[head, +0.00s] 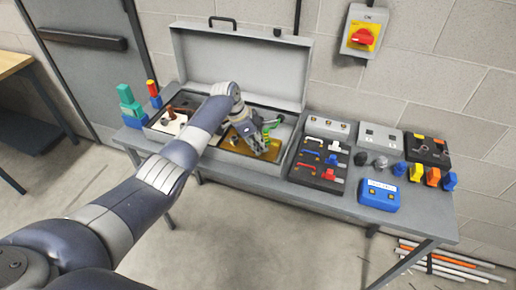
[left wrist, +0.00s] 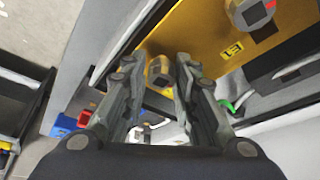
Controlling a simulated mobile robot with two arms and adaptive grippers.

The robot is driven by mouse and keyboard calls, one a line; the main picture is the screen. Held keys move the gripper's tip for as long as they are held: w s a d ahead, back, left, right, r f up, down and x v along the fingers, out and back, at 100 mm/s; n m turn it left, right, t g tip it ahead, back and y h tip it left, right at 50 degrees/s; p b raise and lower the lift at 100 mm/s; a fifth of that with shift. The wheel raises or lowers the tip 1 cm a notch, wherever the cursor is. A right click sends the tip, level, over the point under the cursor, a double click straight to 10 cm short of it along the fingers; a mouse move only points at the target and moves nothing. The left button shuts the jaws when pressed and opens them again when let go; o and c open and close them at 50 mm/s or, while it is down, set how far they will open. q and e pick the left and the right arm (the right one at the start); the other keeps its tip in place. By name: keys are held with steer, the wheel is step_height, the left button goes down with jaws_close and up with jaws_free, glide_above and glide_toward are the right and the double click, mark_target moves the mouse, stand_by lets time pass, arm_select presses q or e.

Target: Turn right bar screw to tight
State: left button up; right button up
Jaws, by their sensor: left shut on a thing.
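My left gripper (head: 266,150) reaches down into the open grey case (head: 240,62), at the right part of its brass-yellow panel (head: 230,144). The left wrist view shows the panel close up (left wrist: 205,35), with an E1 label. There my left gripper (left wrist: 155,68) has its fingers on both sides of a small brass-coloured piece, the right bar screw (left wrist: 158,74), and is shut on it. The fingers hide much of the screw, and its turn position cannot be read. A second, grey screw-like part (left wrist: 250,14) sits on the panel. My right gripper is not in view.
Right of the case stand a dark box with coloured levers (head: 318,164), a blue box (head: 380,196) and several coloured knobs (head: 433,177). A red switch (head: 364,37) is on the wall.

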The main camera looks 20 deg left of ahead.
arm_select(q)
steer(key=shift+a+m, duration=0.15)
steer(key=shift+m, duration=0.15)
steer(key=shift+w, duration=0.1)
steer(key=o, duration=1)
